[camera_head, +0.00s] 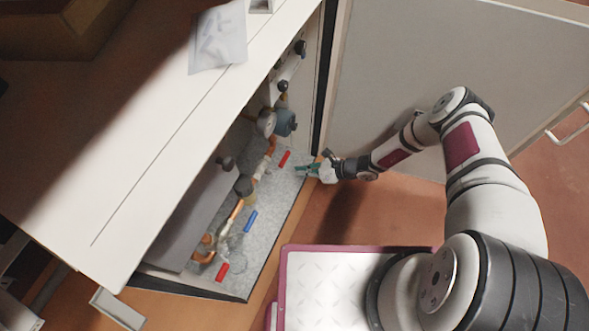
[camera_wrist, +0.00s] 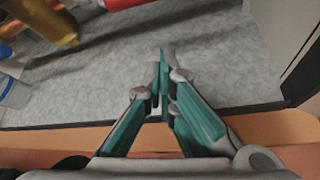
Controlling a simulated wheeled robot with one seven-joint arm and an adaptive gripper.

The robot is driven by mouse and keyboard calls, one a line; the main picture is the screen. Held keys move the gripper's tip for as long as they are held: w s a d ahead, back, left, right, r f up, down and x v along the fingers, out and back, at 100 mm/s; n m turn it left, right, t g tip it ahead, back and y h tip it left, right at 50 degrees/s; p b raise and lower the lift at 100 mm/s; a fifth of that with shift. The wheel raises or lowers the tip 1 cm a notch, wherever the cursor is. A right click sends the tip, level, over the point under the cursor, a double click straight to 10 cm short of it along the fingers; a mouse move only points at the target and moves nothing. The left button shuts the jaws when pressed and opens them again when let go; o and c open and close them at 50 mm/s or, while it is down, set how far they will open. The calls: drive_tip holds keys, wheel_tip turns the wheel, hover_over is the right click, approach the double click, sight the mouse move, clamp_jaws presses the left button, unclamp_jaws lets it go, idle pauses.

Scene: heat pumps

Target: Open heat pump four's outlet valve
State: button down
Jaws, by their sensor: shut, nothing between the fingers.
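The open cabinet (camera_head: 268,252) holds copper pipework with lever valves. A red lever (camera_head: 285,158) sits toward the back right, close to my gripper. A blue lever (camera_head: 250,220) is in the middle, and another red lever (camera_head: 222,271) is at the near end. No label shows which is heat pump four's outlet valve. My gripper (camera_head: 300,170) is at the cabinet's open side, just right of the far red lever and apart from it. In the wrist view my gripper (camera_wrist: 165,65) has its green fingers together, empty, over the grey floor. A red lever (camera_wrist: 120,3) and a brass part (camera_wrist: 45,20) show at the top left.
The cabinet's open door (camera_head: 400,70) stands behind my arm at the right. A plastic bag (camera_head: 218,38) lies on the cabinet top. A grey-blue pump body (camera_head: 286,122) and a dark grey panel (camera_head: 200,205) crowd the pipes. The speckled cabinet floor (camera_wrist: 230,60) is clear below my fingers.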

drive_tip(key=s+p+v, duration=0.1)
drive_tip(key=p+v, duration=0.1)
drive_tip(key=v, duration=0.5)
drive_tip(key=shift+n+t+h, duration=0.4)
drive_tip(key=shift+n+t, duration=0.5)
drive_tip(key=b+x, duration=0.1)
drive_tip(key=x, duration=0.2)
drive_tip(key=b+x, duration=0.2)
drive_tip(key=x, duration=0.2)
drive_tip(key=s+b+x, duration=0.1)
drive_tip(key=x, duration=0.3)
drive_tip(key=shift+a+f, duration=0.1)
drive_tip(key=shift+f, duration=0.2)
drive_tip(key=r, duration=0.2)
drive_tip(key=shift+w+r+b, duration=0.3)
drive_tip(key=shift+r+b, duration=0.05)
drive_tip(key=shift+r, duration=0.05)
drive_tip(key=shift+a+r, duration=0.25)
drive_tip(key=shift+r, duration=0.55)
drive_tip(key=shift+w, duration=0.1)
